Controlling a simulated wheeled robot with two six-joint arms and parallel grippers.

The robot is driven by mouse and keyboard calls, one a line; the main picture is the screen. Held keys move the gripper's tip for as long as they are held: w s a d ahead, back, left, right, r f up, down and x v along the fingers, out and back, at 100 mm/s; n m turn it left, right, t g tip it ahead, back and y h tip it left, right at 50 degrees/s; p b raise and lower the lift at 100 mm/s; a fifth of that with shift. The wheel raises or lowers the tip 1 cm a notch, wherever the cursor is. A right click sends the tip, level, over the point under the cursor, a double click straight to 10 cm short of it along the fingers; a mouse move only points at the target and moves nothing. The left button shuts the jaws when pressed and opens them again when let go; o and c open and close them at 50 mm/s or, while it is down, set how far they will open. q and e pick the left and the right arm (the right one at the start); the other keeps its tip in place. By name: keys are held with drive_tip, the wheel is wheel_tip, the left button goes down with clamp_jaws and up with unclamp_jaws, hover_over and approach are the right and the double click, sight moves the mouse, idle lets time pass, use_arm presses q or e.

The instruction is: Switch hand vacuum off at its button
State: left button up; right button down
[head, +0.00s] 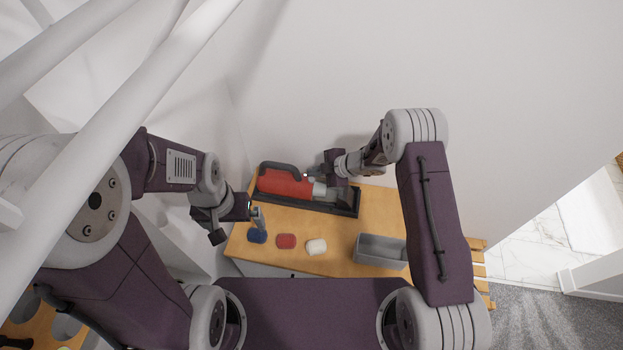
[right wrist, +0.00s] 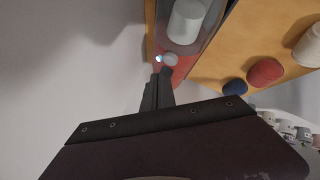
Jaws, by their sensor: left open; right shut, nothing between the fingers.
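The hand vacuum (head: 285,183) has a red body, a dark handle and a grey nozzle end, and lies in a dark tray (head: 340,209) at the back of the wooden table. In the right wrist view its red body (right wrist: 183,70) shows a small round grey button (right wrist: 170,59) beside a bright bluish-white light (right wrist: 158,59). My right gripper (head: 308,176) is shut and empty at the vacuum's upper side. In the right wrist view its fingertips (right wrist: 162,72) are close to the button; I cannot tell whether they touch. My left gripper (head: 258,219) is open, left of the vacuum's front.
A blue (head: 257,236), a red (head: 286,241) and a white rounded item (head: 316,247) lie in a row on the wooden table (head: 336,267). A grey open bin (head: 381,251) stands at right. A white wall rises behind the table.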

sight(314, 180)
drive_tip(key=shift+f, duration=0.1)
drive_tip(key=shift+f+b, duration=0.3)
drive_tip(key=shift+f, duration=0.05)
drive_tip(key=shift+f+b, duration=0.4)
drive_tip(key=shift+f, duration=0.1)
idle(0.7)
drive_tip(key=shift+r+p, duration=0.8)
drive_tip(key=shift+r, duration=0.15)
wheel_tip(314, 180, up, 6)
drive_tip(key=p, duration=0.5)
